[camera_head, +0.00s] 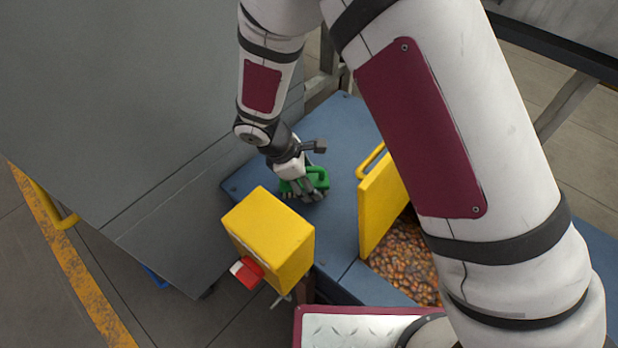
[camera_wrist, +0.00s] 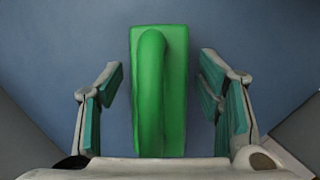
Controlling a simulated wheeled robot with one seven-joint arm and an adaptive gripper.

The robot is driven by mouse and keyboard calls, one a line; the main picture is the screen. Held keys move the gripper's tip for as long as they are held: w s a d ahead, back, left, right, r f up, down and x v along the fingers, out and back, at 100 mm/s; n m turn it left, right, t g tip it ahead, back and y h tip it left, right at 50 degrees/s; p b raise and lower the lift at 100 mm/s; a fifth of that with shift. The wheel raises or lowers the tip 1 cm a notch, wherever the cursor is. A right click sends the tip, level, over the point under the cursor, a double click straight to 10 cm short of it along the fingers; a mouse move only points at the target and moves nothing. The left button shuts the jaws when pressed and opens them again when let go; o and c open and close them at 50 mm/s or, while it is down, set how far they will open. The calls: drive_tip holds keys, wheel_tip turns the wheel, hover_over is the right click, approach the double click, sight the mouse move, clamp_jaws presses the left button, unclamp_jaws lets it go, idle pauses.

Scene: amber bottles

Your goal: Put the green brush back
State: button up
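The green brush (camera_head: 319,178) lies on the blue surface beside the yellow box, partly hidden behind my gripper (camera_head: 303,191) in the head view. In the wrist view the brush (camera_wrist: 174,90) is a green block with a raised, rounded handle, lying lengthwise in the picture. My gripper (camera_wrist: 160,88) is open, with one teal-padded finger on each side of the brush. A blue gap shows between each finger and the brush, so neither finger appears to touch it.
A yellow box (camera_head: 268,236) with a red knob stands close to my gripper. An upright yellow panel with a handle (camera_head: 378,206) stands at the edge of an opening full of amber bottles (camera_head: 402,262). A large grey cabinet (camera_head: 120,110) is at left.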

drive_tip(key=p+v, duration=0.4)
drive_tip(key=v, duration=0.8)
drive_tip(key=shift+r, duration=0.15)
